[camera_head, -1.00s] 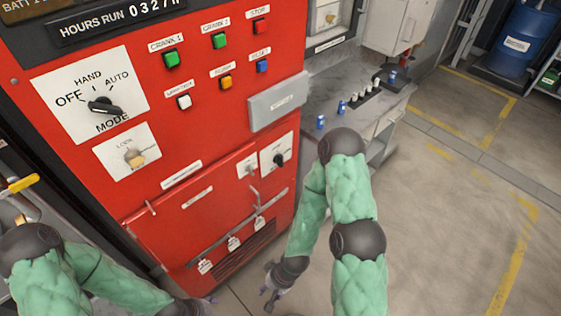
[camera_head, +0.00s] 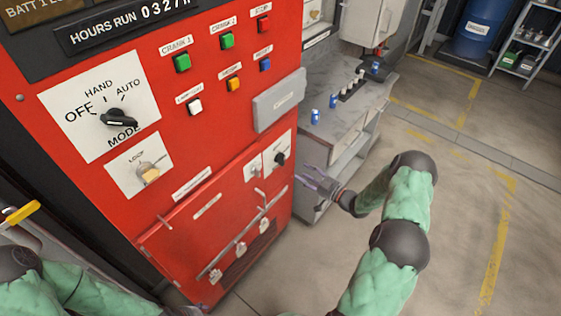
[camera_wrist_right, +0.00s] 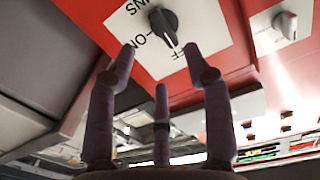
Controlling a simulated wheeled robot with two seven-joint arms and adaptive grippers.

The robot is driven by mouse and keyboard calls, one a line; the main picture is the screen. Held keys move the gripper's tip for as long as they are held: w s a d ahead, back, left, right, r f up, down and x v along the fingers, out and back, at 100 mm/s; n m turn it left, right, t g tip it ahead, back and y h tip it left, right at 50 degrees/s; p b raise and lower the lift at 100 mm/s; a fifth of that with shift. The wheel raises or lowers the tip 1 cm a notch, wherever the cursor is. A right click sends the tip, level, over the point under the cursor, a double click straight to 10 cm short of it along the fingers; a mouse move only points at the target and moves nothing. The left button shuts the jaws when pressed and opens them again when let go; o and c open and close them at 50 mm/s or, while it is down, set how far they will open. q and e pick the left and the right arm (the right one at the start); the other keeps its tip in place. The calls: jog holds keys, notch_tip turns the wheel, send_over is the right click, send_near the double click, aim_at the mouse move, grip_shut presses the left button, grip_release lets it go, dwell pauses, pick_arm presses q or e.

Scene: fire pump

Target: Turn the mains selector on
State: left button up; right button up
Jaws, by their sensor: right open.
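The mains selector (camera_head: 280,159) is a black knob on a white plate, low on the right side of the red panel. The right wrist view shows the knob (camera_wrist_right: 163,25) close up, with upside-down lettering including ON and a partly hidden OFF. Its ridge slants towards the lower right there; I cannot tell its exact setting. My right gripper (camera_head: 318,183) is open and empty, to the right of and below the knob, apart from it. In the wrist view its fingers (camera_wrist_right: 160,62) spread below the knob. My left gripper (camera_head: 188,309) is mostly cut off at the bottom edge.
A grey box (camera_head: 279,100) juts from the panel above the selector. The mode knob (camera_head: 118,118), lock (camera_head: 149,174) and several coloured buttons share the panel. A handle rail (camera_head: 240,238) with tags runs below. A grey bench (camera_head: 345,120) stands behind; open floor lies right.

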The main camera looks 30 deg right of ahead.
aim_at(281, 159)
jog(key=b+x, duration=0.2)
jog(key=x, duration=0.7)
jog(key=shift+w+r+n, duration=0.3)
jog(key=shift+w+r, duration=0.1)
jog(key=shift+r, duration=0.15)
grip_shut()
